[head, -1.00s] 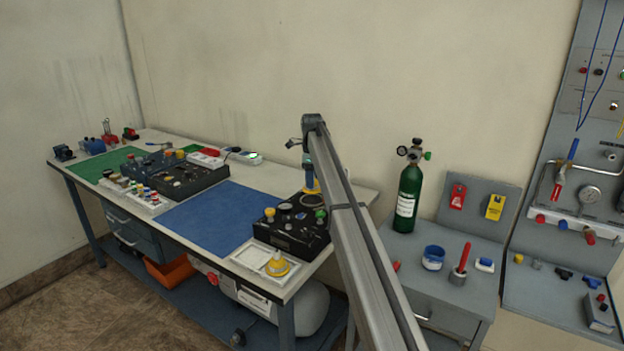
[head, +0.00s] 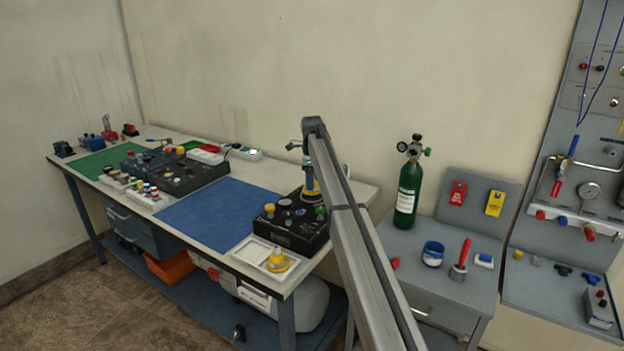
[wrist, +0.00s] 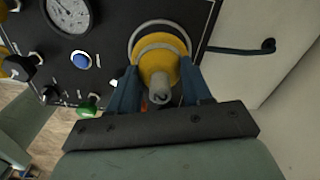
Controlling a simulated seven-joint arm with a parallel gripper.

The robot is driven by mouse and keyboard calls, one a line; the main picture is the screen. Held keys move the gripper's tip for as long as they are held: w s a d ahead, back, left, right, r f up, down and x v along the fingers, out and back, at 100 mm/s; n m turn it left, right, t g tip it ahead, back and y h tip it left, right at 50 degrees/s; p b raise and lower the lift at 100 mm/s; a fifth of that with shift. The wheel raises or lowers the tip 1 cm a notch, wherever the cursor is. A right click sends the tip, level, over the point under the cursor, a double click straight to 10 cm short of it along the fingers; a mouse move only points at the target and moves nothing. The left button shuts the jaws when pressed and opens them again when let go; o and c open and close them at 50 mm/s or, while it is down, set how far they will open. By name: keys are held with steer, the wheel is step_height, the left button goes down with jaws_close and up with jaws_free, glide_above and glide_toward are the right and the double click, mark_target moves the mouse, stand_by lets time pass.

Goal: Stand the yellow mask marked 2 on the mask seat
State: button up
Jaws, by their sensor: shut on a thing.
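A yellow mask (wrist: 172,62) with a grey ring and a grey stub is between my blue fingertips in the wrist view. My gripper (wrist: 160,86) is shut on it; it also shows in the head view (head: 309,176), with the mask's yellow (head: 312,192) just below. The mask is over the far right part of the black panel (head: 288,237). The mask seat is hidden beneath it, and I cannot tell whether the mask touches it. No number is readable on the mask. A second yellow mask (head: 277,261) stands in the white tray (head: 247,255) at the bench's front.
The black panel carries a gauge (wrist: 70,12), a blue button (wrist: 81,60) and a green knob (wrist: 88,104) left of the mask. A dark blue hook (wrist: 245,48) is at its right. The blue mat (head: 210,212) is clear. A green cylinder (head: 408,194) stands on the cabinet to the right.

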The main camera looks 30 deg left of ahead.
steer(key=shift+f, duration=1)
steer(key=o, duration=1.1)
steer(key=shift+o, duration=0.2)
